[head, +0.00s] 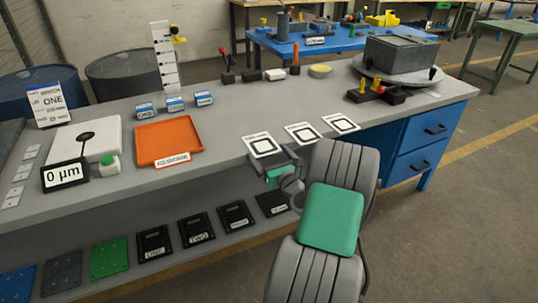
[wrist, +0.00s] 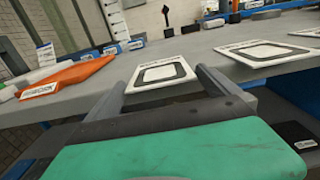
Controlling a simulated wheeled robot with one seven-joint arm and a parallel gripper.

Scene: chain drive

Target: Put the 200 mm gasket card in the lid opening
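Three white gasket cards with black square outlines lie in a row along the bench's front edge: a left one (head: 263,145), a middle one (head: 303,132) and a right one (head: 341,124). Their labels are too small to read, so I cannot tell which is 200 mm. My gripper (wrist: 162,82) is open at the front edge of the left card, which shows between and beyond the fingers in the wrist view (wrist: 166,74). Whether the fingers touch it is unclear. A grey lidded box (head: 401,54) stands on a round turntable at the back right; no opening shows.
The grey bench (head: 225,175) also holds an orange tray (head: 168,142), a 0 µm display (head: 65,174) and a red-and-yellow-handled fixture (head: 378,91). Black plates (head: 236,215) lie on the lower shelf. The bench between tray and cards is clear.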

